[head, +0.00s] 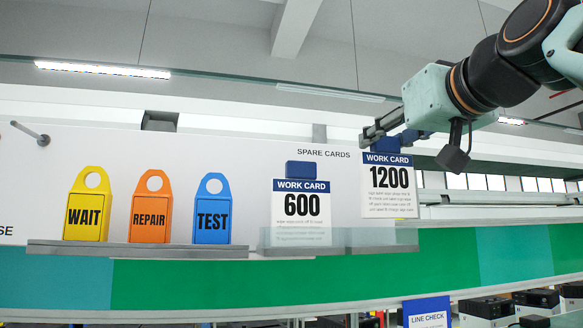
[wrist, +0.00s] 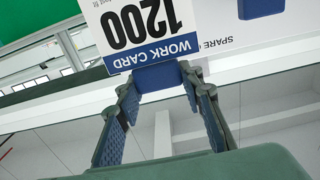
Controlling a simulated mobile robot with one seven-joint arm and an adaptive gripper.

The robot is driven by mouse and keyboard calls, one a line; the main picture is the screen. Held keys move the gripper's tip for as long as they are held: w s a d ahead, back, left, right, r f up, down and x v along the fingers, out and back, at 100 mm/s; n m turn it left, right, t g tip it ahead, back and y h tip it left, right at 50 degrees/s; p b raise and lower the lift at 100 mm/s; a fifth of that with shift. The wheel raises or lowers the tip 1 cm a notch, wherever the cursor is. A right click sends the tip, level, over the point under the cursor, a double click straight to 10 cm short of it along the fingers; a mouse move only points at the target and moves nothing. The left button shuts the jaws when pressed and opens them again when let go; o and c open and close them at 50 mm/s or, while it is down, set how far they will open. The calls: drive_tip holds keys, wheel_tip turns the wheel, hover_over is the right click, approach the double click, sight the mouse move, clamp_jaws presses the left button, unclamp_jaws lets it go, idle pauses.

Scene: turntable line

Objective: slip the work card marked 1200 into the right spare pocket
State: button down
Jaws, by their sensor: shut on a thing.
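The work card marked 1200 (head: 389,203) is white with a blue header and a blue tab on top. It hangs upright in my gripper (head: 384,133), at the right of the board. In the wrist view the card (wrist: 140,22) appears upside down, and my gripper (wrist: 160,78) is shut on its blue tab. The right spare pocket (head: 375,238) is a clear holder under the "SPARE CARDS" label. The card's lower edge shows just above the pocket's top edge and a little to its right. I cannot tell its depth from the board.
The work card marked 600 (head: 300,205) stands in the left spare pocket (head: 283,239). WAIT (head: 85,217), REPAIR (head: 150,219) and TEST (head: 212,222) tags stand on a grey ledge (head: 140,249) to the left. A peg (head: 30,132) sticks out at the far left.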

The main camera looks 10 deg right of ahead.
drive_tip(key=shift+w+a+f+b, duration=0.1)
drive_tip(key=shift+w+f+b, duration=1.25)
drive_tip(key=shift+w+f, duration=0.6)
drive_tip(key=shift+w+r, duration=0.1)
drive_tip(key=c, duration=1.2)
unclamp_jaws()
drive_tip(key=shift+c, duration=0.2)
